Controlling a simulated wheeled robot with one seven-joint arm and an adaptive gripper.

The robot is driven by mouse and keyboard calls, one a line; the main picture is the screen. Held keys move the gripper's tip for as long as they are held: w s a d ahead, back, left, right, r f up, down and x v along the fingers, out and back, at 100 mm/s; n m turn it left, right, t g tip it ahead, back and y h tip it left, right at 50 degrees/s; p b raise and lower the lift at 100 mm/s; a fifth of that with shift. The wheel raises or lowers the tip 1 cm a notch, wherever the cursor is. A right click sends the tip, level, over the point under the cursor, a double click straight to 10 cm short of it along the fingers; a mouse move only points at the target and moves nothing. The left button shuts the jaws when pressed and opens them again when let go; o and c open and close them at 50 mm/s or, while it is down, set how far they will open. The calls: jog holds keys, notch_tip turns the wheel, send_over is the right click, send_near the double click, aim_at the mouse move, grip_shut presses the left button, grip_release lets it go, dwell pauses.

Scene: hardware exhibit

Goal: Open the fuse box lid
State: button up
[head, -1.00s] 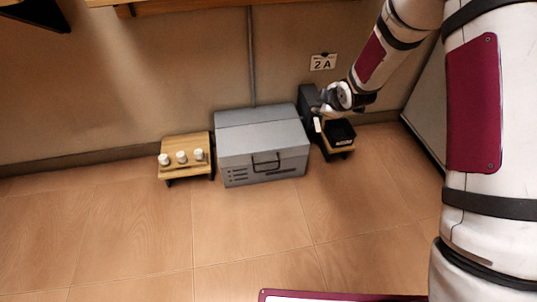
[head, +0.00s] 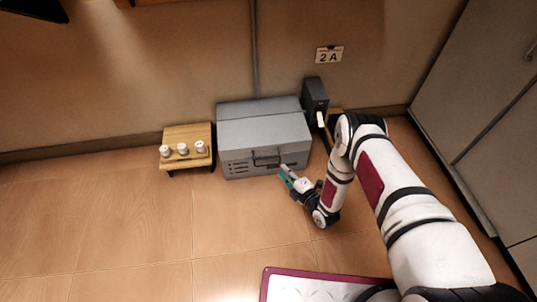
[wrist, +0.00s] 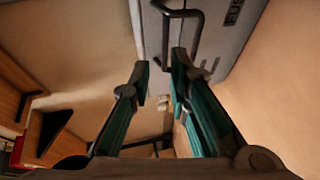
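The grey fuse box (head: 240,137) stands on the floor against the wall, its lid (head: 258,108) down. A dark handle (head: 267,157) is on its front. The wrist view shows the grey box face (wrist: 224,45), part of a label and the dark handle (wrist: 198,30) close ahead. My gripper (head: 284,171) is in front of the box's lower right front, below and right of the handle. In the wrist view my gripper (wrist: 160,68) has its fingers apart with nothing held; the right fingertip is close to the handle. I cannot tell whether they touch.
A small wooden stand (head: 187,135) with three white knobs is left of the box. A 2A sign (head: 329,55) is on the wall.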

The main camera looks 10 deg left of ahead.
aim_at(267, 157)
jog(key=b+x, duration=0.2)
jog(key=x, duration=0.2)
jog(key=b+x, duration=0.2)
jog(key=x, duration=0.2)
jog(key=b+x, duration=0.2)
jog(key=x, duration=0.2)
jog(key=shift+s+a+f, duration=0.15)
jog(key=shift+a+f, duration=0.2)
jog(key=shift+a, duration=0.25)
grip_shut()
